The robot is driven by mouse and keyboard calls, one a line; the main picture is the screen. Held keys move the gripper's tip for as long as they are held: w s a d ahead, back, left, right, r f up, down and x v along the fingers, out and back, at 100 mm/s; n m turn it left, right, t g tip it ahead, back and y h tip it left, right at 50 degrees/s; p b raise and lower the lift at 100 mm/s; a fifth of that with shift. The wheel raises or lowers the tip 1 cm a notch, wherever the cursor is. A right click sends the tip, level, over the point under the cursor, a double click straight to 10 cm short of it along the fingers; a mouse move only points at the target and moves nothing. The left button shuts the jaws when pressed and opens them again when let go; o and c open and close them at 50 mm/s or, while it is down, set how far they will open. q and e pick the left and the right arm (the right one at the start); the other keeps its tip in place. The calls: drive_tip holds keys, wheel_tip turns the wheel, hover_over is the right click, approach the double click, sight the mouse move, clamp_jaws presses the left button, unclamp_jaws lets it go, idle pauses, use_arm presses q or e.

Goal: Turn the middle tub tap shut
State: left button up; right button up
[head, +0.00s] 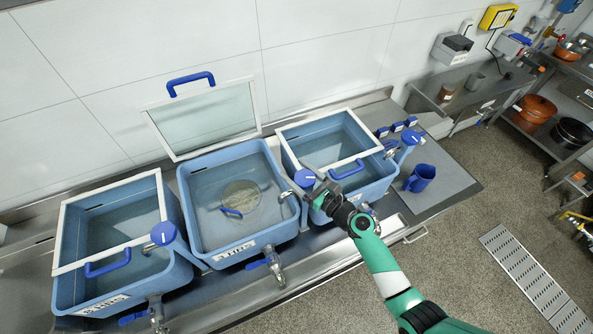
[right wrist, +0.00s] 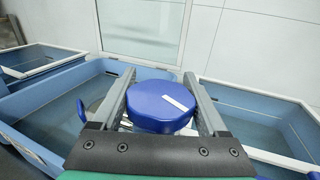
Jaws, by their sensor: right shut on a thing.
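The middle tub (head: 205,220) is a blue open basin with water and a round mesh basket in it. Its tap has a round blue knob (head: 304,178) with a white mark, on a post at the tub's right corner. A metal spout (head: 286,196) points from it into the tub. My right gripper (head: 313,184) is shut on this knob. In the right wrist view the blue knob (right wrist: 160,104) sits between the two grey fingers, its white stripe slanted down to the right. Whether water runs from the spout is too small to tell. My left gripper is out of view.
The left tub (head: 68,290) and right tub (head: 375,185) stand close on either side, with framed lids. Their blue tap knobs (head: 163,233) (head: 410,138) stand at their right corners. The middle lid (head: 205,122) stands raised behind. A blue jug (head: 420,178) stands at right.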

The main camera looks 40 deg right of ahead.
sight(308, 171)
drive_tip(key=m+h+p, duration=0.1)
drive_tip(key=m+h, duration=0.1)
drive_tip(key=h, duration=0.1)
drive_tip(key=shift+d+r+h, duration=0.1)
drive_tip(key=shift+d+h, duration=0.05)
drive_tip(key=shift+h, duration=0.25)
drive_tip(key=shift+d+m+g+h+p, duration=0.25)
drive_tip(key=shift+m+g+h, duration=0.25)
drive_tip(key=shift+m+h, duration=0.6)
drive_tip(key=shift+d+m+g+h, duration=0.1)
drive_tip(key=shift+m+g+h, duration=0.25)
drive_tip(key=shift+h, duration=0.55)
drive_tip(key=shift+s+d+f+m+g+h+b, duration=0.1)
drive_tip(key=shift+m+g+h+b, duration=0.1)
drive_tip(key=shift+m+g+h, duration=0.25)
drive_tip(key=shift+s+d+f+m+g+h+b, duration=0.1)
drive_tip(key=shift+m+g+h+b, duration=0.1)
drive_tip(key=shift+m+h, duration=0.45)
drive_tip(key=m+g+h+b, duration=0.1)
drive_tip(key=g+h+b, duration=0.1)
drive_tip(key=m+g+h+b, duration=0.2)
drive_tip(key=s+d+m+g+h+b, duration=0.1)
drive_tip(key=m+b, duration=0.1)
drive_tip(key=b, duration=0.1)
drive_tip(key=shift+f+g+h, duration=0.2)
drive_tip(key=shift+g+h, duration=0.2)
drive_tip(key=shift+s+d+r+m+g+h+b, duration=0.2)
drive_tip(key=shift+m+g+h+b, duration=0.25)
drive_tip(key=shift+g+b, duration=0.25)
drive_tip(key=shift+r, duration=0.1)
